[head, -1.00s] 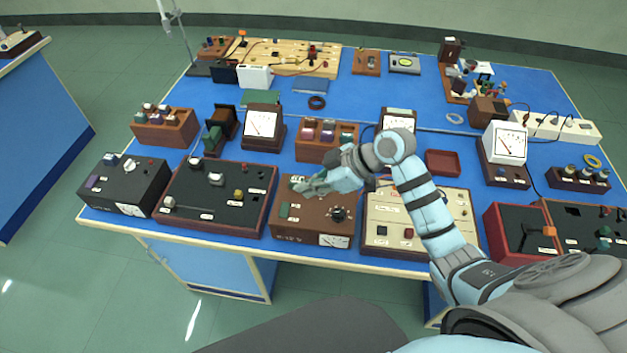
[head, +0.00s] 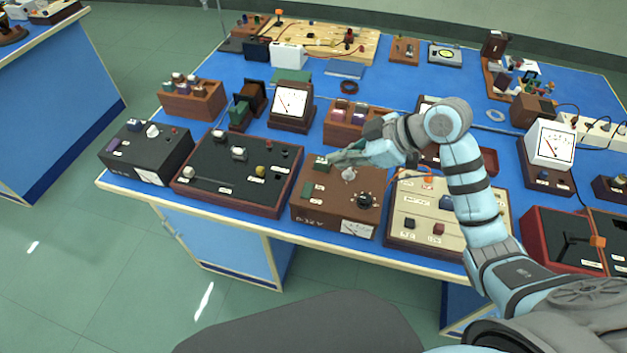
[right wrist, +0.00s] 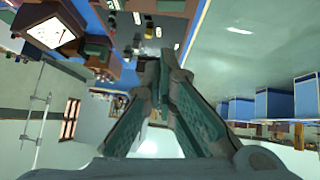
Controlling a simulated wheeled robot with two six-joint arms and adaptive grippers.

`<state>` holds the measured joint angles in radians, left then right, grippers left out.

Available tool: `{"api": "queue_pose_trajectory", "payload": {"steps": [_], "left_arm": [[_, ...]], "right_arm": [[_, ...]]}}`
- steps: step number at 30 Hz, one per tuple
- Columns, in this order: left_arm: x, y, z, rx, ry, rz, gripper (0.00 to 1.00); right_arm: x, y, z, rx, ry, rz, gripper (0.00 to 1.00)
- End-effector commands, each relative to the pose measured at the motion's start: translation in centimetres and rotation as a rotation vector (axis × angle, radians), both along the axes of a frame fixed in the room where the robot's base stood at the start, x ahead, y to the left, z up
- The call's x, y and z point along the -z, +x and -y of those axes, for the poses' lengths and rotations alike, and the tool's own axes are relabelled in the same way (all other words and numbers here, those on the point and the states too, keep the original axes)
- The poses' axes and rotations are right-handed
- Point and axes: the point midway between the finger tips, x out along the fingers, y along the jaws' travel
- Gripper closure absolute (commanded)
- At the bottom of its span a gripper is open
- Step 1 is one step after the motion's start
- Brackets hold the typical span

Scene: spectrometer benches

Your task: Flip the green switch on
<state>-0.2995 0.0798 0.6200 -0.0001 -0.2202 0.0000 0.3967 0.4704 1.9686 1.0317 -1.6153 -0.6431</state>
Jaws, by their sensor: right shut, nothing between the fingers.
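A brown control box (head: 328,212) stands near the front edge of the blue bench. Two green parts show on its top: a green switch (head: 321,164) at the back left and a green piece (head: 313,190) nearer the front. I cannot tell the switch's position at this size. My right gripper (head: 332,158) is shut and empty, its fingertips beside and just behind the back green switch; contact is unclear. In the right wrist view the gripper (right wrist: 159,58) shows shut fingers, with nothing between them. My left gripper is not in view.
A pale knob (head: 349,174) and a black dial (head: 366,200) share the brown box's top. A black panel (head: 225,200) lies to the left, a cream panel (head: 425,250) to the right. A wooden block with coloured parts (head: 350,138) stands behind.

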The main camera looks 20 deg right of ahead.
Motion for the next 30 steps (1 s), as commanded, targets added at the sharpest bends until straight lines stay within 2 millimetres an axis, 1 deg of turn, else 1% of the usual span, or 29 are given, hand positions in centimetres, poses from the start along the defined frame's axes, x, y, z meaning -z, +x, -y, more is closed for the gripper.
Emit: {"api": "queue_pose_trajectory", "payload": {"steps": [4,8,11,21,25,30], "left_arm": [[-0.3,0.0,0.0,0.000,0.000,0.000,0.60],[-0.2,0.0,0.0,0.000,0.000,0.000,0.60],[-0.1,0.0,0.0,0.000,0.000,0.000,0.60],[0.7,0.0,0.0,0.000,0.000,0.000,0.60],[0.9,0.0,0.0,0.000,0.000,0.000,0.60],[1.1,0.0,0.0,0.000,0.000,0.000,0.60]], "right_arm": [[-0.2,0.1,-0.1,0.000,0.002,-0.001,1.00],[0.5,0.5,-0.6,0.000,0.004,-0.001,1.00],[1.6,1.2,-1.6,-0.002,0.006,-0.003,1.00],[6.9,4.6,-5.6,-0.001,0.005,-0.004,1.00],[9.1,4.9,-5.3,0.000,0.000,-0.004,1.00],[10.6,5.1,-5.2,0.001,0.001,-0.002,1.00]]}}
